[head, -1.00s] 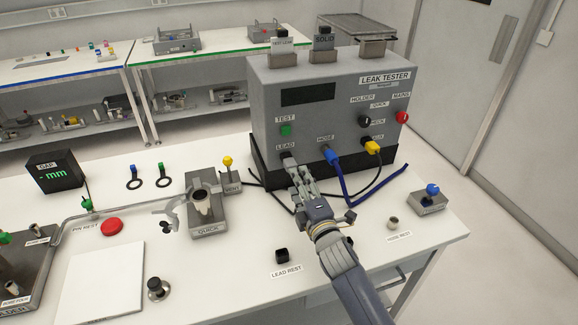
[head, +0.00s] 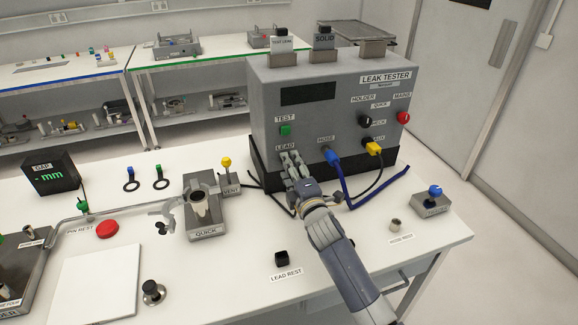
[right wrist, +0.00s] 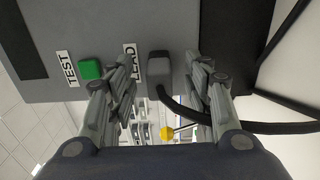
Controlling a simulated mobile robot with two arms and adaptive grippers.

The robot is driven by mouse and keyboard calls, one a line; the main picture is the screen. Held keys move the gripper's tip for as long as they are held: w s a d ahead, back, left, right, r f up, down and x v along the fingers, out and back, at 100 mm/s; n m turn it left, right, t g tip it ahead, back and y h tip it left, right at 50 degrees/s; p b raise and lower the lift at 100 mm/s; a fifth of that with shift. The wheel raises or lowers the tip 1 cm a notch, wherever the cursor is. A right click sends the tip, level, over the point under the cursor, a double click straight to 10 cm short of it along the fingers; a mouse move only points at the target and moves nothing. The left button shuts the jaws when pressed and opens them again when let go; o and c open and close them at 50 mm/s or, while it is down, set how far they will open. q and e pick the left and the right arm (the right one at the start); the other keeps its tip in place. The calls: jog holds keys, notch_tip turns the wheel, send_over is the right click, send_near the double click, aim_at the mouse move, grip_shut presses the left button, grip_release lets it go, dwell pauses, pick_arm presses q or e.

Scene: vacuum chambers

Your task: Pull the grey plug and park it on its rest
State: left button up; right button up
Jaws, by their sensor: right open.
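The grey plug (right wrist: 160,66) sits in the tester's socket marked LEAD in the right wrist view, with its black cable curving off to the right. My right gripper (right wrist: 163,74) is open, with one finger on each side of the plug and visible gaps between. In the head view the right gripper (head: 290,158) reaches up to the LEAD socket and hides most of the plug. My left gripper is not in view.
The leak tester (head: 330,95) has a green TEST button (head: 285,131) just above the LEAD socket. A blue hose plug (head: 332,156) and a yellow plug (head: 374,148) sit to the right. Bench around the lead rest is clear.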

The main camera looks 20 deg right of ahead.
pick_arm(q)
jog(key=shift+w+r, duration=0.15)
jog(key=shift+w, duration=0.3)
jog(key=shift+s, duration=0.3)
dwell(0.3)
pick_arm(e)
grip_shut()
pick_arm(q)
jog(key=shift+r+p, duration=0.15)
jog(key=shift+p, duration=0.15)
pick_arm(e)
jog(key=shift+s, duration=0.15)
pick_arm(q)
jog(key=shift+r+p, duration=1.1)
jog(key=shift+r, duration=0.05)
pick_arm(e)
jog(key=shift+s+d, duration=0.1)
jog(key=shift+s, duration=2.8)
